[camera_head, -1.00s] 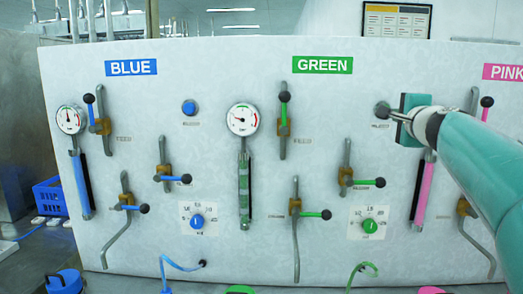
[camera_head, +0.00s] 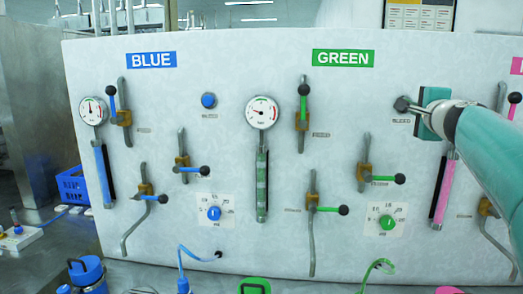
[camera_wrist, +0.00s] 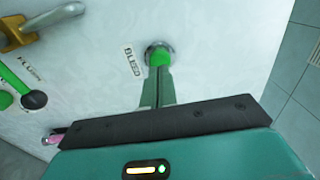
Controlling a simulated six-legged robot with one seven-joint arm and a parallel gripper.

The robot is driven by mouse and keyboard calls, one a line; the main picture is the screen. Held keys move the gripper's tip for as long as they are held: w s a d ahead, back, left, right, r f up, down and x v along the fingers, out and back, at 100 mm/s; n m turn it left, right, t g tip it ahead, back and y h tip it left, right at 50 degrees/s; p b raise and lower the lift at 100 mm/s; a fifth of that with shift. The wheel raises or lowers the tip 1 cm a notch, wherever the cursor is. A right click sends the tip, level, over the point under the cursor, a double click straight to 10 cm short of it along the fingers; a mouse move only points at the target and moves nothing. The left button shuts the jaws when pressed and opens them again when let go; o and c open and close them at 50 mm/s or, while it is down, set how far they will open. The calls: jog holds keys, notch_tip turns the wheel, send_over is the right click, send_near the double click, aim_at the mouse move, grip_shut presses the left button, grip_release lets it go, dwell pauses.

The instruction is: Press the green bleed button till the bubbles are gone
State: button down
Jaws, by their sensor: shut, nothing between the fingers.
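The green bleed button (camera_wrist: 157,54) sits in a round metal collar beside a BLEED label in the wrist view. My gripper (camera_wrist: 159,72) is shut and empty, with its fingertips at the button and overlapping its lower part. I cannot tell how far the button is pushed in. In the head view my gripper (camera_head: 416,106) reaches the metal collar (camera_head: 402,104) from the right and hides the green cap. The green sight tube (camera_head: 262,190) under the GREEN sign (camera_head: 343,58) shows pale bands between green parts. Its gauge (camera_head: 262,112) hangs above.
A green-handled feed valve (camera_head: 302,110) and two other green-handled valves (camera_head: 380,179) (camera_head: 328,209) stand out from the panel. A green dial (camera_head: 387,222) is below. The blue bleed button (camera_head: 208,100) is to the left. A pink tube (camera_head: 444,190) is close under my arm.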

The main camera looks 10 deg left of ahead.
jog(key=shift+w, duration=0.95)
jog(key=shift+w, duration=0.35)
jog(key=shift+s, duration=0.8)
jog(key=shift+w, duration=0.1)
jog(key=shift+w, duration=0.7)
jog(key=shift+s, duration=0.8)
jog(key=shift+w, duration=0.15)
